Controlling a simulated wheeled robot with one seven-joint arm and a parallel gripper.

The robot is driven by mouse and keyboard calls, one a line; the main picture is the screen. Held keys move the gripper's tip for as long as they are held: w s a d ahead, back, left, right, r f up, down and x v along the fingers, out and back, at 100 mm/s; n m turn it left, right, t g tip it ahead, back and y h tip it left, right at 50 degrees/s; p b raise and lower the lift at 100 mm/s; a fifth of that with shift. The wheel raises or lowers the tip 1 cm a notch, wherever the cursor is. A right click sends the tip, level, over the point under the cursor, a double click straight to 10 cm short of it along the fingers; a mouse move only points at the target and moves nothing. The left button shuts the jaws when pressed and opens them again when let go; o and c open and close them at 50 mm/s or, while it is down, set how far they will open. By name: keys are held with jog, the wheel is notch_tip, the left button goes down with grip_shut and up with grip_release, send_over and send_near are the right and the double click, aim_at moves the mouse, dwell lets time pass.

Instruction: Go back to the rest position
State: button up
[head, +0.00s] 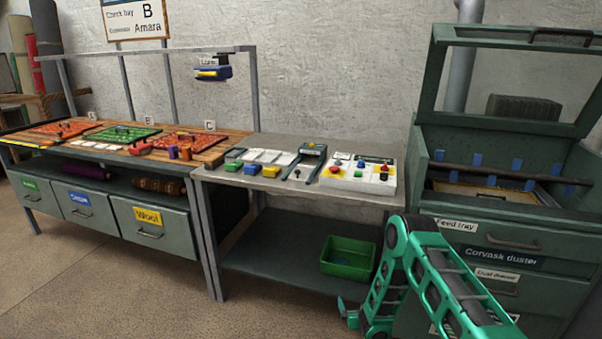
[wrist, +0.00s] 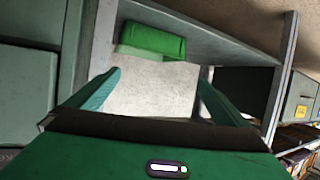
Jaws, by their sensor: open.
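My arm is teal and folds down at the lower right of the head view. My gripper (head: 346,309) is low in front of the workbench, partly hidden by my own arm links. In the wrist view my gripper (wrist: 158,88) shows two teal fingers spread wide apart, with nothing between them but a pale surface behind. The fingers touch nothing that I can see. A green bin (wrist: 152,40) lies beyond the fingertips in the wrist view. In the head view the same green bin (head: 348,258) stands on the bench's lower shelf, above and behind my gripper.
The grey workbench (head: 310,198) carries coloured blocks and a button panel (head: 358,173). The Corvask duster cabinet (head: 514,257) stands close on the right with its lid up. A table with rug frames (head: 125,133) and drawers is at left. The floor (head: 120,280) at front left is clear.

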jog(key=s+d+r+m+g+h, duration=0.1)
jog(key=d+r+g+h, duration=0.15)
jog(key=d+r, duration=0.85)
jog(key=s+d+r+m+g+h, duration=0.1)
jog(key=d+r+g+h, duration=0.15)
jog(key=d+r, duration=0.8)
jog(key=s+d+r+m+g, duration=0.3)
jog(key=s+r+g, duration=0.1)
jog(key=s+r, duration=1.2)
jog(key=s+a+r+g+y, duration=0.1)
jog(key=s+a+r, duration=0.1)
jog(key=s, duration=0.9)
jog(key=s+a+r+m+g+y, duration=0.1)
jog(key=s+r, duration=0.4)
jog(key=s, duration=0.7)
jog(key=s+a+r+m+g+y, duration=0.1)
jog(key=s+a+r+g+y, duration=0.1)
jog(key=s, duration=0.9)
notch_tip(320, 180, up, 2)
jog(key=shift+s+a+g+y, duration=0.4)
jog(key=shift+a+g, duration=0.1)
jog(key=shift+a, duration=0.05)
jog(key=shift+w+f, duration=0.25)
jog(key=shift+w, duration=0.35)
